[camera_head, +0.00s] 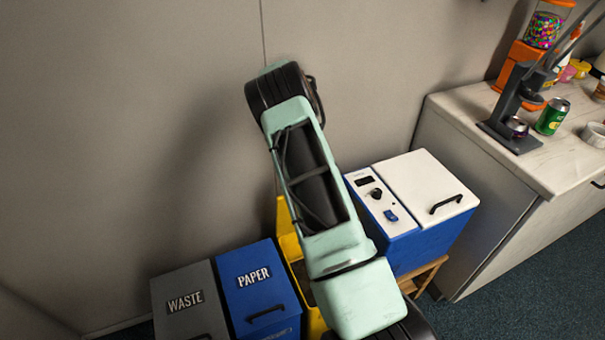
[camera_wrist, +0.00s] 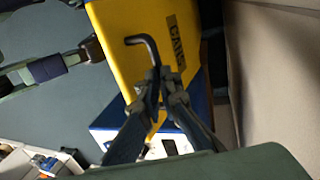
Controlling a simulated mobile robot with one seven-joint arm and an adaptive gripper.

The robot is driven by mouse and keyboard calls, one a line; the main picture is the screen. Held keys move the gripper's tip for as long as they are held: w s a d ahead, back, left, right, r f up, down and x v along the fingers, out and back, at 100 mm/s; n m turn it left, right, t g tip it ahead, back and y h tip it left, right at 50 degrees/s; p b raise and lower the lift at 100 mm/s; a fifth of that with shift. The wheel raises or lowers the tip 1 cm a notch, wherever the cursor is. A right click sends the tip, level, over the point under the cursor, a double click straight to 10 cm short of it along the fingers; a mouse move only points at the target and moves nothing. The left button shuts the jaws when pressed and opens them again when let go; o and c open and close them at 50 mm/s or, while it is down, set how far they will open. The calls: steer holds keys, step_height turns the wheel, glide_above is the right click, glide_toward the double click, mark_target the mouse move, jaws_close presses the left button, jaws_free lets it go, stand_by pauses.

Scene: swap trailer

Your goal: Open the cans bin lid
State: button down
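The yellow cans bin (camera_head: 314,322) stands right of the paper bin, mostly hidden behind my arm in the head view. Its yellow lid (camera_head: 287,217) appears raised at the back, with a darker yellow inside showing below it. In the wrist view the lid (camera_wrist: 120,45) fills the upper middle, with a dark "CANS" label (camera_wrist: 177,42) and a black bent handle (camera_wrist: 150,46). My gripper (camera_wrist: 161,84) has its fingers close together around the lower end of the handle and looks shut on it. The fingertips hide that end. The head view does not show the fingers.
The grey waste bin (camera_head: 187,290) and blue paper bin (camera_head: 248,278) are closed at left. A blue and white box (camera_head: 420,180) stands close on the right. Beyond it is a counter (camera_head: 470,108) with a can and machines. A wall (camera_head: 150,100) is behind.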

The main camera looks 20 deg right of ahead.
steer(key=shift+a+x, duration=0.25)
steer(key=shift+x, duration=0.85)
steer(key=c, duration=2)
jaws_free()
steer(key=shift+f, duration=0.1)
steer(key=shift+c, duration=0.2)
step_height(320, 180, up, 11)
steer(key=shift+d, duration=0.25)
steer(key=shift+w+r, duration=0.1)
steer(key=shift+r, duration=0.1)
